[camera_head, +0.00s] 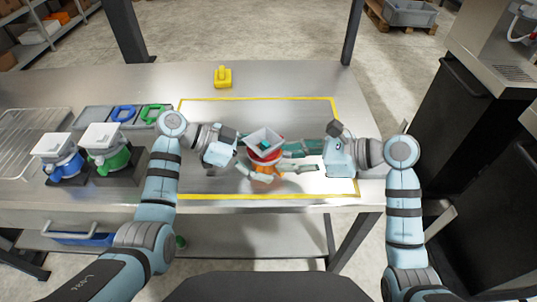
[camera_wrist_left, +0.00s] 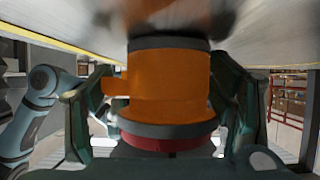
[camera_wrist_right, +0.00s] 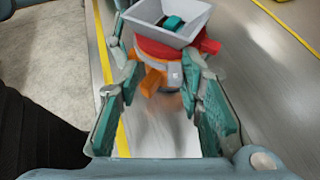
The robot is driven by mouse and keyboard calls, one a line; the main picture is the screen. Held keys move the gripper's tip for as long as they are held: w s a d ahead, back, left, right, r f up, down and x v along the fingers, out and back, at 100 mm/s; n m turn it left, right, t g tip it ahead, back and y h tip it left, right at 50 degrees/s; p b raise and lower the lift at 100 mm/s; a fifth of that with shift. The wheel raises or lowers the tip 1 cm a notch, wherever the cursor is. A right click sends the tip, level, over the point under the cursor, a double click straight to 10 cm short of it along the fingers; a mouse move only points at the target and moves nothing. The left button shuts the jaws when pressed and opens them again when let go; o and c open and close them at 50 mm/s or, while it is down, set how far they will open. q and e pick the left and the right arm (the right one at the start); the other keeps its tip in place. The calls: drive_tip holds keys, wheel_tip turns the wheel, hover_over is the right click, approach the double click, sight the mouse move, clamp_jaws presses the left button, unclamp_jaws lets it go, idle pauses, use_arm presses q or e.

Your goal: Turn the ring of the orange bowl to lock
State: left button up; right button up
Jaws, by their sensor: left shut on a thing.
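The orange bowl (camera_head: 266,171) is in the middle of the yellow-outlined area, under a red ring (camera_head: 262,156) and a pale square hopper (camera_head: 265,139) with a teal piece inside. My left gripper (camera_head: 255,166) is shut on the orange bowl from the left; the left wrist view shows the bowl (camera_wrist_left: 165,88) between its fingers and the red ring (camera_wrist_left: 160,142) beside them. My right gripper (camera_head: 290,152) is on the right side, its fingers apart. In the right wrist view the red ring (camera_wrist_right: 163,52) is between or just beyond the fingertips; contact is unclear.
Blue (camera_head: 67,167) and green (camera_head: 115,158) dispensers stand at the left. Behind them a grey tray (camera_head: 97,116) holds blue and green parts. A yellow part (camera_head: 223,77) is at the back. The outlined area is otherwise clear.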

drive_tip(key=shift+s+a, duration=0.45)
idle(0.5)
drive_tip(key=shift+s+a, duration=0.2)
drive_tip(key=shift+a, duration=0.05)
drive_tip(key=shift+w+f, duration=0.1)
drive_tip(key=shift+w, duration=0.15)
drive_tip(key=shift+d, duration=0.15)
